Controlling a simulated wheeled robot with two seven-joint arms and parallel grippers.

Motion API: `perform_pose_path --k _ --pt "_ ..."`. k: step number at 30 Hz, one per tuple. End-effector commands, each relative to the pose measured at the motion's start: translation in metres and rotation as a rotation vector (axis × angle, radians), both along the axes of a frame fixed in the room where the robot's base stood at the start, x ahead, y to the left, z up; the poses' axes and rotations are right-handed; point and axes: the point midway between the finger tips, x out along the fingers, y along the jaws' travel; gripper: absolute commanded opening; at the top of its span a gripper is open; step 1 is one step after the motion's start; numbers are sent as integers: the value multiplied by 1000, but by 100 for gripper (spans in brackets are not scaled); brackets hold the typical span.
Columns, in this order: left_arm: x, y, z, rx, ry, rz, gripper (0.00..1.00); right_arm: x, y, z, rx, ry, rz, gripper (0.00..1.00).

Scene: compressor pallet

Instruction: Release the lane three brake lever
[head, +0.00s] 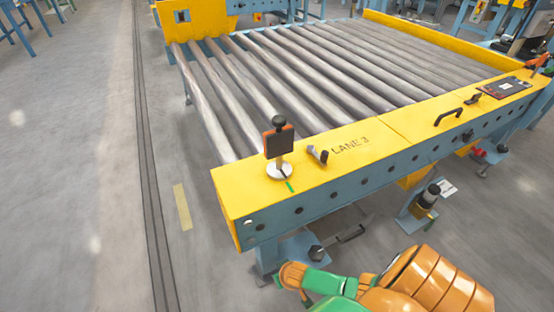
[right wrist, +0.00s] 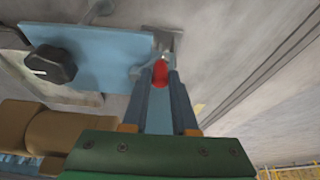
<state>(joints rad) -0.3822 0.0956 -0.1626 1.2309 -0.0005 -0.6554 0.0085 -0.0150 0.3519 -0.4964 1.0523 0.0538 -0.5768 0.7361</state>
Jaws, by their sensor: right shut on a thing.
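The yellow-topped side rail (head: 365,142) marked LANE 3 runs across the head view. An upright post with a black knob and a black and orange plate (head: 279,140) stands on its top, on a white disc with a green line. In the right wrist view my right gripper (right wrist: 162,78) is shut on a small red tip (right wrist: 160,72), beside a grey metal bracket. I cannot tell for sure that this is the lane three brake lever. In the head view my right arm is low at the front; its fingers cannot be made out. My left gripper is out of view.
Steel rollers (head: 290,75) fill the frame behind the rail. A foot with a black knob (head: 317,253) stands below the rail; a blue plate with a black knob (right wrist: 50,65) is beside my gripper. Open floor (head: 80,150) lies to the left.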

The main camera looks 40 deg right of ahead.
Motion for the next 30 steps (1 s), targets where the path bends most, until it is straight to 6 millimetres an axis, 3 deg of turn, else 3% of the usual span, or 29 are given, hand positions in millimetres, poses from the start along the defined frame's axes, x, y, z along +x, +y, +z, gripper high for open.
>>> perform_pose_path --k 11,21,30 --pt "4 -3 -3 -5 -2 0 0 -12 -17 -3 -5 -1 349 0" --pt "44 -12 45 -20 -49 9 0 -17 -29 -5 -6 -1 607 0" --pt "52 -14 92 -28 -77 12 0 -18 -35 -2 -5 -2 732 0"
